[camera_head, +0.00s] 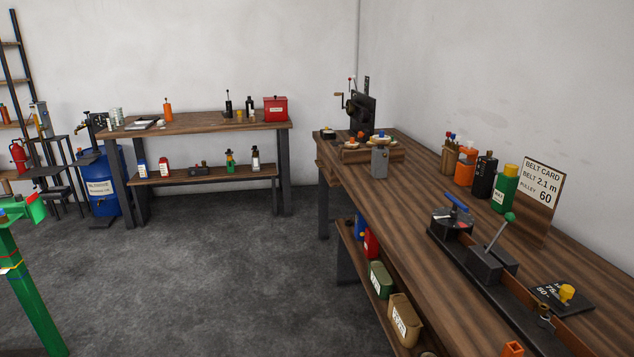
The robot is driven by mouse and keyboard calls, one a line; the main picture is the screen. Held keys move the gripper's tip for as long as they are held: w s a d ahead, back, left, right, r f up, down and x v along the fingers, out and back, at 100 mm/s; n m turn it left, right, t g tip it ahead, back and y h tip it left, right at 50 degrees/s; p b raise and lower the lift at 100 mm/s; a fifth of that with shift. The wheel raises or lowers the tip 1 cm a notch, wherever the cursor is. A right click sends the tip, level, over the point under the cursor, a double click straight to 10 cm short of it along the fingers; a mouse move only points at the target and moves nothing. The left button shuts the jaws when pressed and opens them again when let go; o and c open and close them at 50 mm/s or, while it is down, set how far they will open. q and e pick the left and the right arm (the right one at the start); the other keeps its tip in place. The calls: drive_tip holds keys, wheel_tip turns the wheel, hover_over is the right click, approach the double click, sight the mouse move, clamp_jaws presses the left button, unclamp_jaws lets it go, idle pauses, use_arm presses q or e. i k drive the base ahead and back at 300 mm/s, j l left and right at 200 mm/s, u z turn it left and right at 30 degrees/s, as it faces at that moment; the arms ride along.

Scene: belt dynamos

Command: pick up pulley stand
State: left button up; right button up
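No thing in view is plainly marked as the pulley stand, and I cannot tell for sure which one it is. On the right bench, a dark round piece with a blue handle (455,205) sits at the far end of a long dark rail. A black block with a green-knobbed lever (490,262) sits beside it. A dark plate with a yellow knob (566,294) lies further right.
The long wooden bench (420,187) fills the right side, with bottles and a belt card (540,193) along its back. A second bench (200,123) stands at the far wall near a blue barrel (101,185). The grey floor between is clear.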

sight(379, 164)
drive_tip(key=i+j+z, duration=0.1)
drive_tip(key=i+z, duration=0.15)
drive_tip(key=i, duration=0.3)
drive_tip(key=i+j+z, duration=0.25)
drive_tip(key=i, duration=0.25)
drive_tip(key=i+j+z, duration=0.2)
drive_tip(key=i, duration=0.3)
drive_tip(key=i+j+z, duration=0.3)
drive_tip(key=i+j, duration=0.25)
drive_tip(key=i, duration=0.25)
drive_tip(key=i+j+z, duration=0.25)
drive_tip(key=i+j, duration=0.45)
